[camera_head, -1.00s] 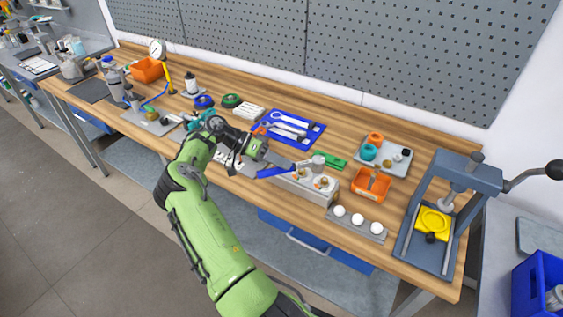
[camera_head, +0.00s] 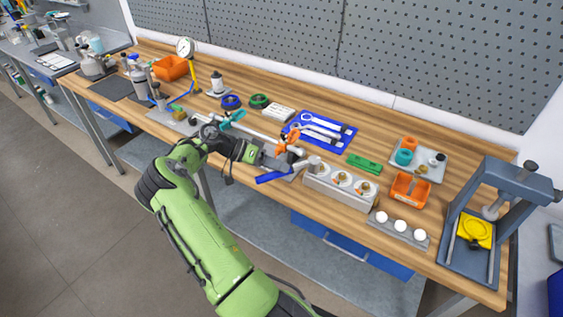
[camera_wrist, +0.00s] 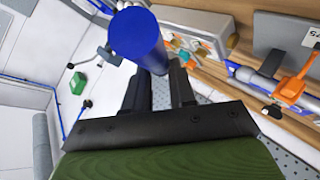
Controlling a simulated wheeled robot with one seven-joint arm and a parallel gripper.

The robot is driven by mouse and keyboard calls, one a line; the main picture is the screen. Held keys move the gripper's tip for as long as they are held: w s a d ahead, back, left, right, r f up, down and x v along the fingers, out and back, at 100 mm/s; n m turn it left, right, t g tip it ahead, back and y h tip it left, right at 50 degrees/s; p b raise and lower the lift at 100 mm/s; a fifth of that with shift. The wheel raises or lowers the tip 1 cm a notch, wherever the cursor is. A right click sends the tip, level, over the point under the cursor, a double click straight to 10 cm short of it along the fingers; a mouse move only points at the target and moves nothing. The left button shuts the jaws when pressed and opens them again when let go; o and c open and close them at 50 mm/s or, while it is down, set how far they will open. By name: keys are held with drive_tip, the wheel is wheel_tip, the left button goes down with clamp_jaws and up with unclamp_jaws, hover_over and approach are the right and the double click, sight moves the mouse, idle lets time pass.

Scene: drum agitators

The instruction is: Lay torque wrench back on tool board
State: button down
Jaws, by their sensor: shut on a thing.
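My gripper (camera_head: 270,165) is shut on the blue handle of the torque wrench (camera_head: 276,178), in front of the bench's front edge. The wrench's metal end points right, towards the grey block with round fittings. In the wrist view the blue handle (camera_wrist: 138,38) stands between my fingertips (camera_wrist: 160,78) and hides what lies behind it. The tool board (camera_head: 345,144) is a flat blue panel on the bench, behind and to the right of my gripper. Several silver wrenches lie on it. My gripper and the held wrench are apart from the board.
A metal shaft with an orange clamp (camera_head: 289,141) lies between my gripper and the board. The grey block (camera_head: 350,192) is right of the wrench. A green piece (camera_head: 365,164) and an orange holder (camera_head: 410,189) are further right. A grey press (camera_head: 490,215) stands at the right end.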

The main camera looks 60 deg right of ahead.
drive_tip(key=w+a+f+n+t+y, duration=0.1)
drive_tip(key=w+a+f+n+t, duration=0.3)
drive_tip(key=w+a+n+t, duration=0.4)
drive_tip(key=w+a+f+n+t+y, duration=0.2)
drive_tip(key=w+a+n+t, duration=0.6)
drive_tip(key=a, duration=1)
drive_tip(key=w+a+f+n+t+y, duration=0.1)
drive_tip(key=w+a+f+n+t, duration=0.6)
drive_tip(key=a+n, duration=0.5)
drive_tip(key=w+n+t, duration=0.1)
drive_tip(key=n, duration=0.2)
drive_tip(key=shift+w+a+y, duration=0.2)
drive_tip(key=shift+a+y, duration=0.2)
drive_tip(key=shift+r, duration=0.15)
